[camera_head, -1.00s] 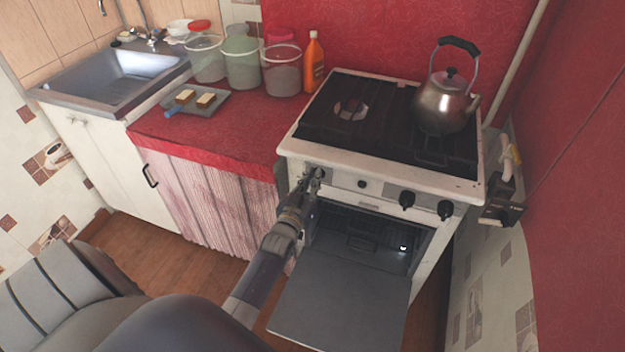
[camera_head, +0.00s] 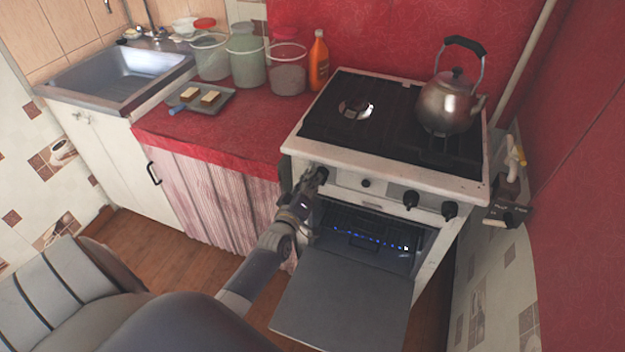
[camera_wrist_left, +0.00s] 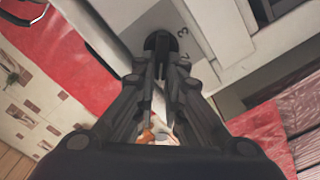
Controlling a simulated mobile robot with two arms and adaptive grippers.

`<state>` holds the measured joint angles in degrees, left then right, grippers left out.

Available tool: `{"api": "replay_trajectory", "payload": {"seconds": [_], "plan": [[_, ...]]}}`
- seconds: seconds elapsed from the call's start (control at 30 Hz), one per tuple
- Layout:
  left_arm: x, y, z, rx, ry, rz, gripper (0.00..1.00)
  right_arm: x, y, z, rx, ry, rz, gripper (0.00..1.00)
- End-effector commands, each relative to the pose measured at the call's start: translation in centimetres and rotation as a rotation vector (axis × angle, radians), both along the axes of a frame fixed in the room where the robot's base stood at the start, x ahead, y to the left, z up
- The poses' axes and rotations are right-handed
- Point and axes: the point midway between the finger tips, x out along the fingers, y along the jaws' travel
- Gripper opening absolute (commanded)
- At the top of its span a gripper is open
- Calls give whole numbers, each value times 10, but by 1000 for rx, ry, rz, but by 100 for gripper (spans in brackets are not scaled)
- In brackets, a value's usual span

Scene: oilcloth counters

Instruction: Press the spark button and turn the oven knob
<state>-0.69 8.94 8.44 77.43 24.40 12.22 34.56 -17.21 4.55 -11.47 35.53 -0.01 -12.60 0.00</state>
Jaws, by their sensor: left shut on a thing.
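The white stove (camera_head: 345,163) has a front panel with dark controls. My left gripper (camera_head: 314,182) is shut on the leftmost knob, the oven knob, which is mostly hidden by the fingers in the head view. In the left wrist view, the black oven knob (camera_wrist_left: 160,40) sits between the fingertips (camera_wrist_left: 160,58), with printed numbers beside it. A small dark round button (camera_head: 366,183), apparently the spark button, is on the panel right of the gripper, untouched. A row of blue flames (camera_head: 372,241) shows inside the open oven. My right gripper is not in view.
The oven door (camera_head: 345,300) hangs open below the gripper. Two other black knobs (camera_head: 411,199) are farther right. A kettle (camera_head: 447,105) stands on the hob. Jars (camera_head: 287,75), an orange bottle (camera_head: 318,62) and a tray (camera_head: 221,102) are on the red counter.

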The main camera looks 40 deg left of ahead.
Motion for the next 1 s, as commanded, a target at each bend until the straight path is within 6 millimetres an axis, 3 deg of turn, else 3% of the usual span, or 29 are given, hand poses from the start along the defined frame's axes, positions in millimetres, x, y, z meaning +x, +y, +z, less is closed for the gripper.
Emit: {"api": "replay_trajectory", "payload": {"seconds": [0.4, 0.9, 1.0], "plan": [[-1, 2, -4, -163, -37, 1, 0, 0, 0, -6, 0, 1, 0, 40], [-1, 2, -4, -179, -41, 1, 0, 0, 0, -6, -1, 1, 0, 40], [-1, 2, -4, -179, -41, 1, 28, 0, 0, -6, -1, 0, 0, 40]]}}
